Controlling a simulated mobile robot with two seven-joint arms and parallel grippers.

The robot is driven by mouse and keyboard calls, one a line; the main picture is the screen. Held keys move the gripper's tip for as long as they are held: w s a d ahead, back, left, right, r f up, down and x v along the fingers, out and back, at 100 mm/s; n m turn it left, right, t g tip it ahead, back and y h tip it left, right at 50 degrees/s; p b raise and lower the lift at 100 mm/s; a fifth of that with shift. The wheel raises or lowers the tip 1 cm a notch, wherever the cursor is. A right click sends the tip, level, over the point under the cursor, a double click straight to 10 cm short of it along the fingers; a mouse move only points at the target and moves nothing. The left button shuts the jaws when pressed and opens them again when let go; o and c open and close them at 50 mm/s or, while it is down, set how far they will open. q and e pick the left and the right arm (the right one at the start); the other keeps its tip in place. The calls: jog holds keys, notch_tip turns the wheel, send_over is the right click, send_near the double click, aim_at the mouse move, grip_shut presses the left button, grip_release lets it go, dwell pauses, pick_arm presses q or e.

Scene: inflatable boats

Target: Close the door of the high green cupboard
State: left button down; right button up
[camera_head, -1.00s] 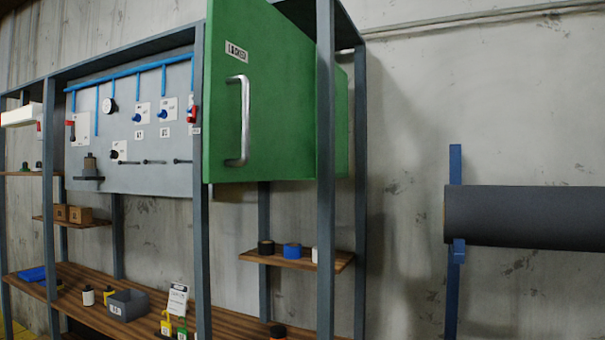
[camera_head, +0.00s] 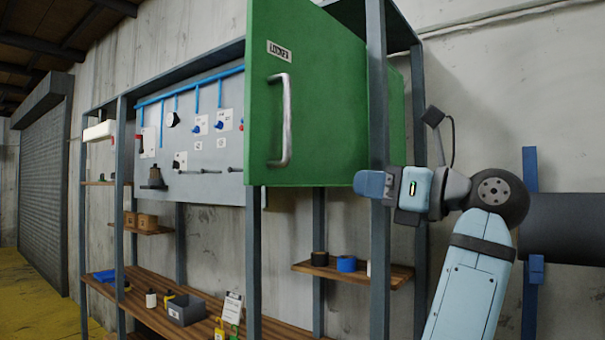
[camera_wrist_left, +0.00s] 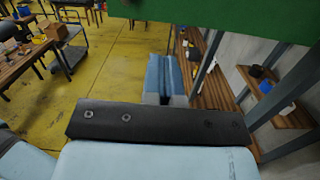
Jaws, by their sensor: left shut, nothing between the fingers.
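The green door (camera_head: 325,115) of the high cupboard stands swung out, its handle edge nearest me. It has a LOCKER label and a metal handle (camera_head: 283,120) near its left edge. A strip of the green cupboard (camera_head: 397,115) shows behind the right post; its inside is hidden. My left gripper (camera_head: 368,184) is shut and empty, in front of that post at the door's lower right corner; I cannot tell whether it touches. In the left wrist view, its closed blue fingers (camera_wrist_left: 166,80) lie below a green panel (camera_wrist_left: 225,14). My right gripper is not in view.
Grey posts (camera_head: 378,250) frame the rack. A small shelf (camera_head: 400,277) with tape rolls hangs below the cupboard, and a long wooden shelf (camera_head: 140,312) lies lower. A dark roll (camera_head: 570,225) on a blue stand is at right. The yellow floor (camera_wrist_left: 110,70) has open room.

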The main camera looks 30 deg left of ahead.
aim_at(287, 170)
pick_arm(q)
jog(key=shift+t+h, duration=0.4)
jog(key=shift+h, duration=0.4)
jog(key=a+r+p, duration=0.1)
jog(key=a, duration=0.3)
jog(key=a+p, duration=0.1)
jog(key=a, duration=0.3)
jog(key=a+r+p, duration=0.1)
jog(key=a, duration=0.3)
jog(key=shift+w+r, duration=0.25)
jog(key=shift+r, duration=0.05)
jog(key=shift+a+p, duration=0.35)
jog(key=shift+a, duration=0.05)
jog(key=shift+a, duration=0.15)
